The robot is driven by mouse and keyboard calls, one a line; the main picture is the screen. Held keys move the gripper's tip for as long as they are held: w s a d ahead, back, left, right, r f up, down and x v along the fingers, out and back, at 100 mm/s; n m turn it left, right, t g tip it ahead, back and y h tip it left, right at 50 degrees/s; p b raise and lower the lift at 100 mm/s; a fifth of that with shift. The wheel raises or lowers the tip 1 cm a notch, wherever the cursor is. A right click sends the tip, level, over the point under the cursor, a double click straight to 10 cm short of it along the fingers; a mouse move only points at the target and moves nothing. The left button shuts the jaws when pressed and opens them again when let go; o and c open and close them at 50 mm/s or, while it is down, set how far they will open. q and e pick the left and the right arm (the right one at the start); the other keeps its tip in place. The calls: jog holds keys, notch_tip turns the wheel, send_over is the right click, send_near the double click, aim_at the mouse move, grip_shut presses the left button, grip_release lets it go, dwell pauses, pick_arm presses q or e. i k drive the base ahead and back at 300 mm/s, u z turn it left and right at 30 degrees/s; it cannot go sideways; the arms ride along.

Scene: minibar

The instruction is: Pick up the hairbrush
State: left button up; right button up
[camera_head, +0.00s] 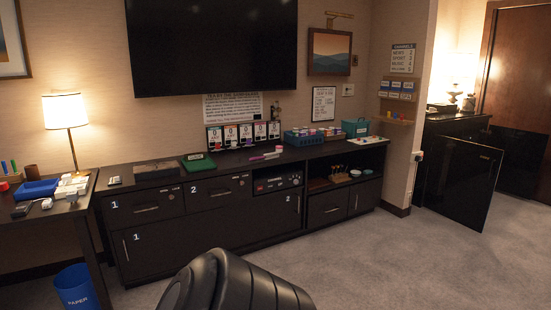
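I cannot make out a hairbrush for certain. A small pink, elongated item (257,158) lies on top of the long black cabinet (228,168), near its middle. It is too small to tell if it is the hairbrush. Neither of my grippers is in view.
A dark ribbed, rounded shape (235,285) fills the bottom centre. A desk with a lamp (66,122) and blue tray (36,190) stands left, a blue paper bin (76,288) below. A green box (198,162) and blue crate (312,138) stand on the cabinet. Carpet (420,265) is clear at right.

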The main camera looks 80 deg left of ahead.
aim_at(271, 155)
jog(key=u, duration=2.15)
jog(key=k, duration=0.65)
jog(key=z, duration=0.6)
jog(key=i, duration=5)
jog(key=u, duration=0.8)
jog(key=i, duration=1.5)
jog(key=u, duration=1.1)
